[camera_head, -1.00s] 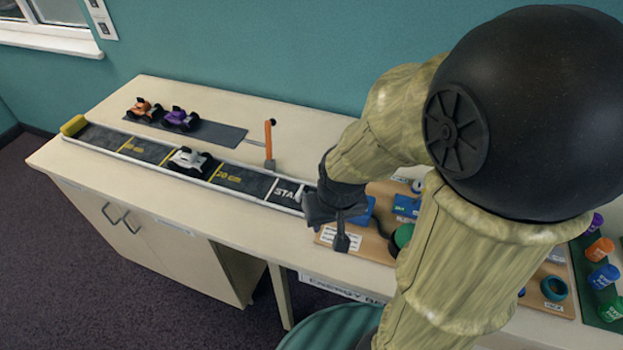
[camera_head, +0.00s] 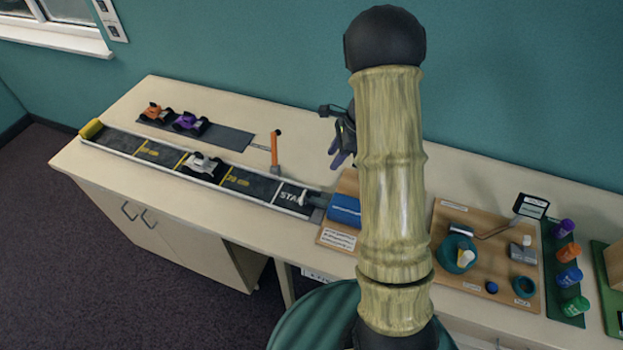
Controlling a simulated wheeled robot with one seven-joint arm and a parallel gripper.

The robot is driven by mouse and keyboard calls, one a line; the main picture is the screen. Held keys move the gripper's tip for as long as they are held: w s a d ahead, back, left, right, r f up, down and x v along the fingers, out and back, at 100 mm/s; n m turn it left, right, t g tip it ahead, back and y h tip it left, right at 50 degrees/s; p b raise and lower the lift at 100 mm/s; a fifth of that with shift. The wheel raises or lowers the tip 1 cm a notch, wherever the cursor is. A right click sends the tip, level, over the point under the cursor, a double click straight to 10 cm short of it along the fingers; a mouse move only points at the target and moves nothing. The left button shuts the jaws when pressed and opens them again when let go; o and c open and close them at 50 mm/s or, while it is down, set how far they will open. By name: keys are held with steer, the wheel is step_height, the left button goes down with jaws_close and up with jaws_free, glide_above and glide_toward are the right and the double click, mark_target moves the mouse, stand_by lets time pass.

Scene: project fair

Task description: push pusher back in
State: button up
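A long track (camera_head: 140,153) with yellow marks and a START panel runs along the bench. At its right end, a small pale pusher-like piece (camera_head: 303,198) sticks out over the START panel, beside a dark grey block. A blue block (camera_head: 345,209) stands on a wooden board just right of that. A white toy car (camera_head: 203,163) sits midway along the track, apart from the pusher piece. My gripper (camera_head: 338,135) is raised above the back of the bench, away from the track end. My arm partly hides it, and its opening is unclear.
An orange-handled upright post (camera_head: 275,152) stands behind the track. Orange (camera_head: 157,112) and purple (camera_head: 189,123) cars sit on a dark mat. A wooden board (camera_head: 447,217) with parts and several coloured canisters lie to the right. A green stool (camera_head: 310,318) stands in front.

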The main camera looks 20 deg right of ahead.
mark_target(309, 193)
steer(key=shift+w+d+m, duration=0.15)
steer(key=shift+w+m, duration=0.1)
steer(key=shift+m, duration=0.15)
steer(key=p+x, duration=0.4)
steer(key=x, duration=1.3)
steer(key=shift+w+f, duration=0.1)
steer(key=shift+f, duration=0.1)
jaws_close()
